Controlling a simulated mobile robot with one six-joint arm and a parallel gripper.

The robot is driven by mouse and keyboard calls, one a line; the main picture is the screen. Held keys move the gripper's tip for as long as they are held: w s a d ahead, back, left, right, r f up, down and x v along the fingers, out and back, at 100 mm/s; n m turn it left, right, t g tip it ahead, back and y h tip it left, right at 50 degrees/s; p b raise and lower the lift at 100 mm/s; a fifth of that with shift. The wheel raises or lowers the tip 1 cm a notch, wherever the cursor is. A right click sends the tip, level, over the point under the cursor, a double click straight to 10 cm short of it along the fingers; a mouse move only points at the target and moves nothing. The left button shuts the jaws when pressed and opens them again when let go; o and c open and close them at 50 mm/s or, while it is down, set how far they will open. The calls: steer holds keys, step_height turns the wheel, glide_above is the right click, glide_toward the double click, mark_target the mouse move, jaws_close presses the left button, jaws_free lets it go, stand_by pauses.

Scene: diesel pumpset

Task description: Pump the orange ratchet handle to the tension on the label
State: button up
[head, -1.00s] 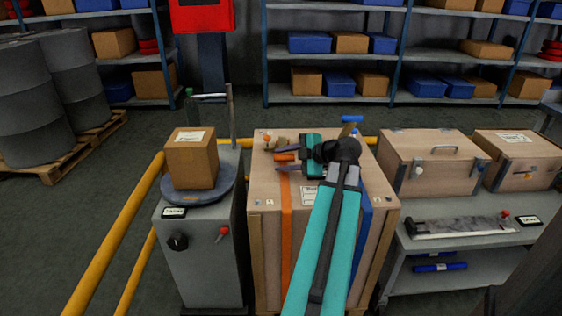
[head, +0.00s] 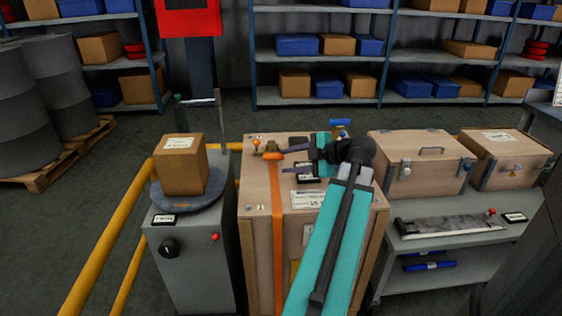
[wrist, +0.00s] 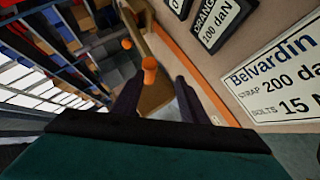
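The orange ratchet (head: 272,152) sits on top of the wooden crate (head: 258,245), where the orange strap (head: 276,235) runs down its front. My gripper (head: 285,159) is above the crate, its dark fingers pointing left and spread apart, just right of the ratchet. In the wrist view the orange handle end (wrist: 149,66) shows beyond the open fingers; I see no grip on it. A white label (wrist: 285,75) reads "Belvardin", strap 200 daN, bolts 15 N, the rest cut off. A small tilted display (wrist: 218,22) appears to read orange 100 daN.
A pedestal with a round plate and cardboard box (head: 180,165) stands left, beside a yellow rail (head: 105,235). Right is a bench with a latched wooden case (head: 420,165). A blue handle (head: 340,122) stands at the crate's back. Shelves (head: 320,58) line the back.

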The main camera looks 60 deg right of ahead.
steer(key=v, duration=0.6)
steer(key=shift+s+r+p, duration=0.1)
steer(key=shift+p, duration=0.25)
